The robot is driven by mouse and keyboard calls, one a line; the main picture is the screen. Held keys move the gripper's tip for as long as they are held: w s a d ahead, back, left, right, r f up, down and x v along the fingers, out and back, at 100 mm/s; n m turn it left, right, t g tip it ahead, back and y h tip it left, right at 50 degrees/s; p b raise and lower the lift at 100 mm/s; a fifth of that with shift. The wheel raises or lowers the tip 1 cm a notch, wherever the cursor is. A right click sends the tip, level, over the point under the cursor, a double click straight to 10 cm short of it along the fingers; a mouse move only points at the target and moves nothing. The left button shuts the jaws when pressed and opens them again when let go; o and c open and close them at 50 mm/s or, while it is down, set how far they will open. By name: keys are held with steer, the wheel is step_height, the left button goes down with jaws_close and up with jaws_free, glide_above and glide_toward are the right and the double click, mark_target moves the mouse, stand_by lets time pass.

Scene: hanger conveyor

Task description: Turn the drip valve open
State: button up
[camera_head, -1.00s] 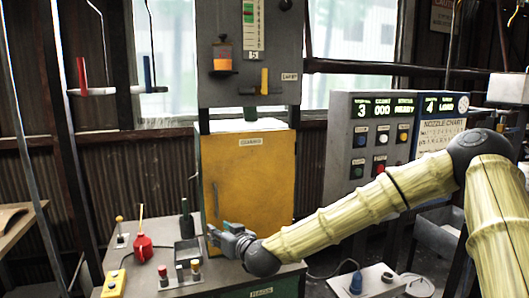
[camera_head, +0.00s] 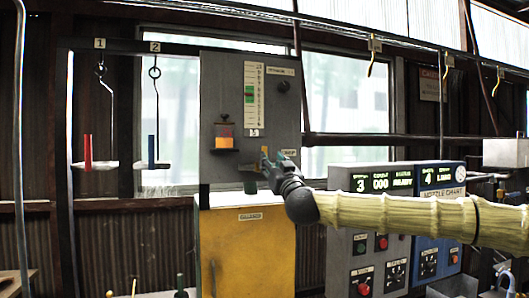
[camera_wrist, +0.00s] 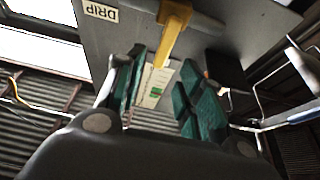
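The drip valve's yellow lever (camera_head: 264,158) stands upright on the lower right of the grey panel (camera_head: 220,100). In the wrist view the lever (camera_wrist: 174,32) hangs from the top of the picture, near a "DRIP" label (camera_wrist: 101,11). My gripper (camera_head: 270,160) is right at the lever and partly covers the valve body. In the wrist view its green-padded fingers (camera_wrist: 163,70) are apart, with the lever's end between their tips. Gaps show beside the lever. I cannot tell whether either finger touches it.
A small orange-filled cup (camera_head: 224,137) and a gauge strip (camera_head: 250,95) are on the panel, left of and above my gripper. A yellow cabinet (camera_head: 250,255) stands below. A control console (camera_head: 370,240) is under my arm at right. Hangers with red (camera_head: 87,150) and blue (camera_head: 151,150) pieces hang left.

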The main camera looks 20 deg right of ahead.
steer(key=p+x, duration=0.2)
steer(key=x, duration=0.5)
steer(key=shift+w+a, duration=0.1)
steer(key=shift+w, duration=0.25)
jaws_close()
